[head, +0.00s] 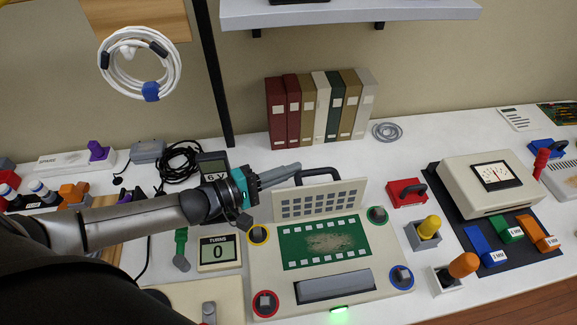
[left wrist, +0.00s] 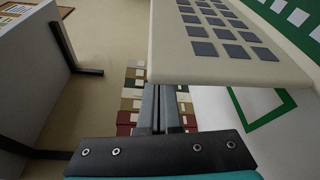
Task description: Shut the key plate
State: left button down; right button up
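The handheld (head: 330,290) lies on the table with its cream key plate (head: 320,198) swung up, tilted back and showing rows of grey keys. Below the plate is an exposed green board (head: 292,258) with a brownish patch in its middle. My left gripper (head: 297,167) is at the plate's upper left edge, its fingers together and pointing right. In the left wrist view the key plate (left wrist: 228,62) is just above the closed fingers (left wrist: 163,90); I cannot tell whether they touch it. Nothing shows between the fingers. My right gripper is in neither view.
A black arched handle (head: 318,171) stands behind the plate. A turns counter (head: 219,252) and a meter (head: 213,167) are close to my left arm. Books (head: 320,110) stand at the back. A red block (head: 407,192) and orange and yellow knobs sit to the right.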

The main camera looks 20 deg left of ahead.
pick_arm(q)
jog(key=s+d+r+m+t+h+p, duration=0.1)
jog(key=s+d+m+h+p, duration=0.1)
jog(key=s+d+m, duration=0.4)
jog(key=shift+s+r+m+t+h+p, duration=0.3)
jog(key=shift+s+m+t+h+p, duration=0.1)
jog(key=shift+s+m, duration=1.3)
jog(key=shift+w+d, duration=0.1)
jog(key=shift+w, duration=0.1)
jog(key=shift+r, duration=0.1)
